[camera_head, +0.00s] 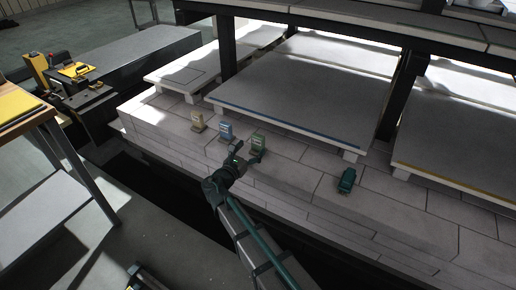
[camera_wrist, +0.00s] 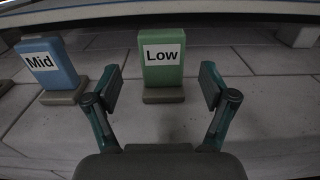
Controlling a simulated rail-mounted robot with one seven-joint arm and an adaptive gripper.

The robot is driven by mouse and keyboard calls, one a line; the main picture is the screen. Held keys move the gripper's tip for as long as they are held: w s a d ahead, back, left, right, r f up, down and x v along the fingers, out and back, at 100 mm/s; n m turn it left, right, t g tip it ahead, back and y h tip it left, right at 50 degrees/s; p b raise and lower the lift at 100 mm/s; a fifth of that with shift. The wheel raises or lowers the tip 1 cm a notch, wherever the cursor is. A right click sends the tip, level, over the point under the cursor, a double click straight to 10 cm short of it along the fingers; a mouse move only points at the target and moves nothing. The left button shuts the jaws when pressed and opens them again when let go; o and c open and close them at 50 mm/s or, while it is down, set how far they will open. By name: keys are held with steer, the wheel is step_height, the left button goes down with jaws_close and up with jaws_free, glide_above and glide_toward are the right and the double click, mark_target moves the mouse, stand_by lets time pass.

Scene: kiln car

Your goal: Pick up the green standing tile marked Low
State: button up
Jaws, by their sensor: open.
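The green tile marked Low (camera_wrist: 163,72) stands upright on a small grey-brown foot in the wrist view, just ahead of and between my open fingers. My gripper (camera_wrist: 160,88) is open and empty, its fingers apart on either side of the tile's line. In the head view the green tile (camera_head: 257,142) stands on the kiln car deck, and my gripper (camera_head: 238,152) is close to it on its near left side. The blue tile marked Mid (camera_wrist: 52,64) stands to the left of the green one, near my left finger; it also shows in the head view (camera_head: 226,131).
A yellowish tile (camera_head: 198,120) stands farther left in the row. A dark teal object (camera_head: 347,180) lies on the deck to the right. A raised grey slab (camera_head: 305,95) lies behind the tiles, with dark posts (camera_head: 400,92) beside it. The brick deck (camera_head: 300,172) between is bare.

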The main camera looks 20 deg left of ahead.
mark_target(256, 144)
steer(key=w, duration=0.3)
steer(key=w+d+b, duration=0.1)
steer(key=w, duration=0.1)
steer(key=shift+d+f, duration=0.1)
steer(key=shift+f, duration=0.15)
steer(key=c, duration=1.4)
steer(key=shift+r, duration=0.1)
steer(key=shift+r, duration=0.1)
